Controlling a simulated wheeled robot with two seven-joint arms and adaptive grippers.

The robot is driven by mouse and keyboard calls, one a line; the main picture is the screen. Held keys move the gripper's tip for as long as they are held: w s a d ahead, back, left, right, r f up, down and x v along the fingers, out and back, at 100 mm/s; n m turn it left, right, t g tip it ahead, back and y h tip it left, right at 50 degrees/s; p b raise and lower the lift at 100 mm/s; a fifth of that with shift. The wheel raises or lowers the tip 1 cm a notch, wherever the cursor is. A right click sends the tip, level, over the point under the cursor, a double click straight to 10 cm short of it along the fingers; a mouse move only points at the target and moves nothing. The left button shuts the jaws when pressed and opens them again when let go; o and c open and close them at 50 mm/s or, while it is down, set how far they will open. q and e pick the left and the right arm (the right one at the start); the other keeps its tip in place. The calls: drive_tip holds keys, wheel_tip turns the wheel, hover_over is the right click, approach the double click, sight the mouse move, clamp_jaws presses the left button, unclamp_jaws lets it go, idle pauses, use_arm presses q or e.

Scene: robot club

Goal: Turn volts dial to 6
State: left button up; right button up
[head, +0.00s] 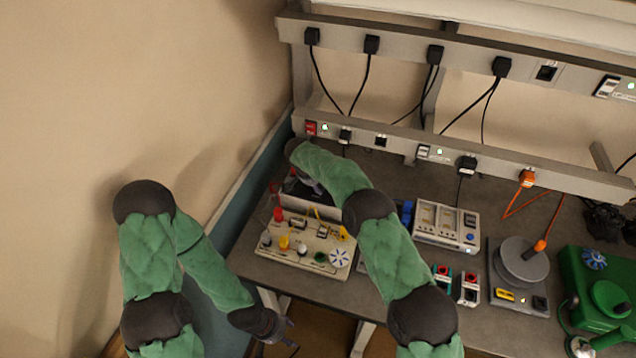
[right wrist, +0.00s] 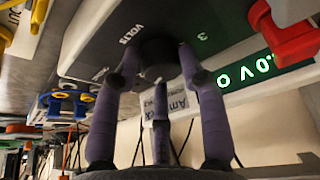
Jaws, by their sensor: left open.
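The volts dial (right wrist: 158,58) is a dark round knob on the front of a power supply (right wrist: 95,30), under the printed word VOLTS. A lit 3 shows beside it, and a green display (right wrist: 255,68) is partly visible with V readings cut off. My right gripper (right wrist: 158,72) has its fingers around the dial; whether they press on it is not clear. In the head view the power supply (head: 311,209) is at the back left of the bench, and my right arm hides the dial. My left gripper (head: 281,333) is open and empty at the bench's front left.
A cream circuit board (head: 275,247) with several components lies in front of the power supply. A white meter panel (head: 447,222), a round grey plate device (head: 522,262) and a green machine (head: 600,285) stand to the right. A socket rail (head: 390,142) runs behind.

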drive_tip(key=shift+w+r, duration=0.1)
drive_tip(key=shift+r, duration=0.05)
drive_tip(key=shift+c, duration=0.5)
drive_tip(key=shift+w+r, duration=0.1)
